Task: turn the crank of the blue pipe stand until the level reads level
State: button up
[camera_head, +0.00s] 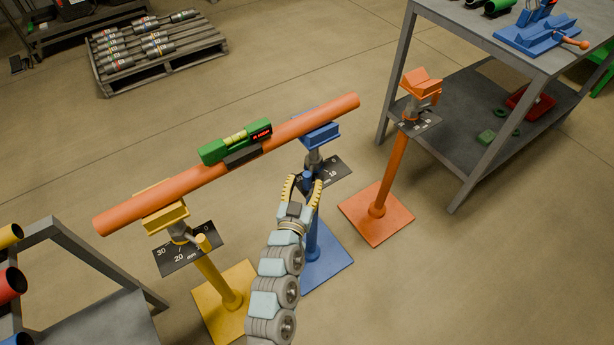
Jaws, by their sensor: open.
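An orange pipe (190,183) rests across the heads of the yellow pipe stand (213,272) on the left and the blue pipe stand (312,238) on the right, its right end higher in the picture. A green level (222,148) with a yellow vial and a small red display sits on the pipe; its reading is too small to make out. My gripper (303,184) is open, with its yellow-lined fingers at the blue stand's crank (307,177), just below the stand's head. The fingers partly hide the crank; I cannot tell whether they touch it.
An orange pipe stand (393,170) stands free to the right, near a grey workbench (470,25) carrying a blue vise (540,32). A pallet (160,62) of parts lies at the back left. A rack (90,300) with pipes stands at the lower left.

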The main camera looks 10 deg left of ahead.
jog(key=shift+w+d, duration=0.2)
jog(key=shift+w, duration=1.15)
grip_shut()
